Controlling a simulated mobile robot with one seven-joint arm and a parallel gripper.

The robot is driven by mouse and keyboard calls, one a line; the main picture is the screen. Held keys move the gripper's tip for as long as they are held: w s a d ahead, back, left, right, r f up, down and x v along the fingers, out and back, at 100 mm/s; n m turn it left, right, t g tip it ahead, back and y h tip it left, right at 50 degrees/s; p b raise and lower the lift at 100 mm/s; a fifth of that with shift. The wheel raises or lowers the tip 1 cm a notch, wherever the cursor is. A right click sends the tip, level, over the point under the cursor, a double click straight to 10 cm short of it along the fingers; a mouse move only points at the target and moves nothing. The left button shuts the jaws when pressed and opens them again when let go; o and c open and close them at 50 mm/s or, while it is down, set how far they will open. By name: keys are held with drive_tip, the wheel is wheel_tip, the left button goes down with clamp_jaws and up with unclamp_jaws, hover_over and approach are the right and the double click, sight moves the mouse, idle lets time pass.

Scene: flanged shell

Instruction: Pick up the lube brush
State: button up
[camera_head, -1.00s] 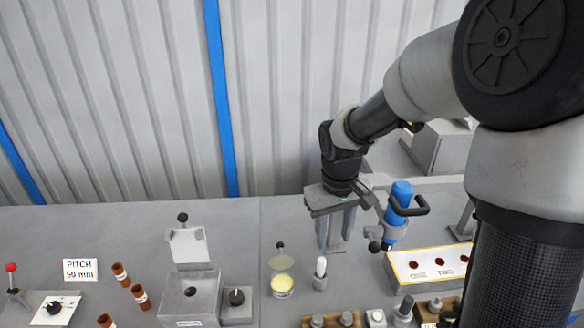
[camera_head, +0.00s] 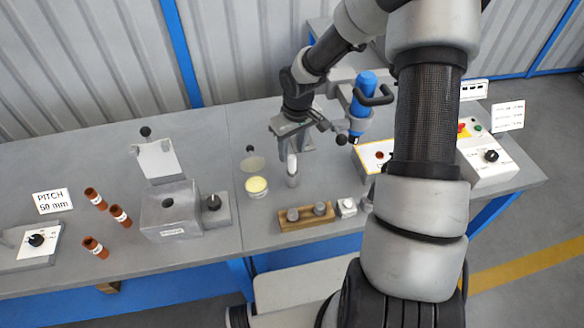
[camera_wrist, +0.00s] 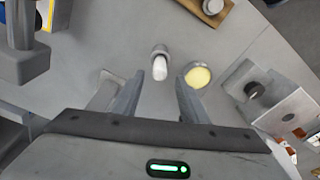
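The likely lube brush (camera_head: 292,163) is a pale, white-topped upright stick standing in a small grey holder on the bench. It also shows in the wrist view (camera_wrist: 160,68), just beyond the gap between my fingertips. My gripper (camera_head: 291,148) points down over the bench, right at the brush in the head view. In the wrist view my gripper (camera_wrist: 159,80) has its two fingers spread apart with nothing between them. I cannot tell how high the fingertips are above the brush, or whether they touch it.
A pot of yellow stuff (camera_head: 257,186) stands close left of the brush. A wooden rack (camera_head: 305,217) is in front. A grey box (camera_head: 171,210) with a raised lid and brown tubes (camera_head: 120,215) lie further left. A blue tool (camera_head: 362,97) hangs behind right.

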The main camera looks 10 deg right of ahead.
sight(292, 158)
drive_tip(key=shift+w+f, duration=0.15)
drive_tip(key=shift+f, duration=2.55)
clamp_jaws()
